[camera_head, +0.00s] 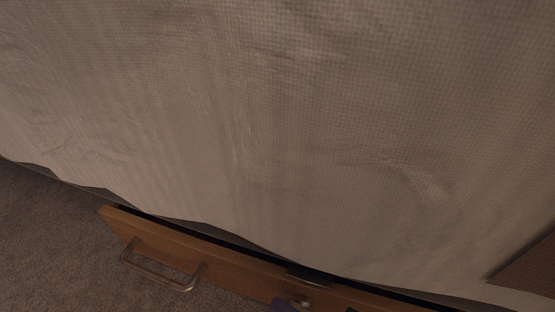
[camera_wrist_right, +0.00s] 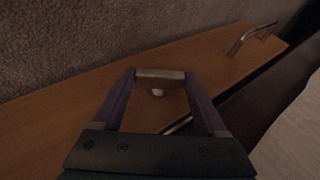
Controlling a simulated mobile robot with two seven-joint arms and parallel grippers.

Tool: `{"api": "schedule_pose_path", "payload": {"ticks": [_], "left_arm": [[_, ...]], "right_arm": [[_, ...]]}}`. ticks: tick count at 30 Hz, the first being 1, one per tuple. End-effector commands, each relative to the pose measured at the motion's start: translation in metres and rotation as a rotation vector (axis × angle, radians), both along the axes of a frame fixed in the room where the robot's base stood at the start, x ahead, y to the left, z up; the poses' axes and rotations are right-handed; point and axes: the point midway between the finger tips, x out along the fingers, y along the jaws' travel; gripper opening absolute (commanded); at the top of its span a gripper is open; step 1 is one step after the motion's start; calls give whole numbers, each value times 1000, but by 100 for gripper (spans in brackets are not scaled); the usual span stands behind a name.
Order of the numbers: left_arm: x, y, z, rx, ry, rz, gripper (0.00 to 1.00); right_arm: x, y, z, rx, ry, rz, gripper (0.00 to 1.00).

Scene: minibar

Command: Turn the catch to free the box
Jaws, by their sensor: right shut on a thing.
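The wooden box (camera_head: 215,247) sits under the edge of the bed; its front panel (camera_wrist_right: 60,100) also fills much of the right wrist view. A metal catch (camera_wrist_right: 159,74) with a short bar and a round base is on this panel. My right gripper (camera_wrist_right: 158,78) is shut on the catch, with one purple finger at each end of the bar. In the head view the catch (camera_head: 300,303) shows at the bottom edge, beside a purple fingertip. Whether the catch still blocks the box cannot be told. My left gripper is not in view.
A bed with a pale woven cover (camera_head: 250,120) fills most of the head view. A metal handle (camera_head: 160,270) stands out from the box at left. A dark plate (camera_head: 309,275) sits at the box's top edge. Grey carpet (camera_head: 60,240) is clear at lower left.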

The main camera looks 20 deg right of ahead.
Motion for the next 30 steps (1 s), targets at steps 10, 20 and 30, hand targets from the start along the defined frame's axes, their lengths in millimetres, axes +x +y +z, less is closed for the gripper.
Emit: {"api": "schedule_pose_path", "payload": {"ticks": [10,20,30], "left_arm": [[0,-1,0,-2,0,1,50],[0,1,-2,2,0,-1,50],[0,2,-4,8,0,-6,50]], "right_arm": [[-1,-1,-1,14,-9,-1,19],[-2,-4,-4,155,-105,1,19],[-3,-5,-6,353,-240,1,19]]}}
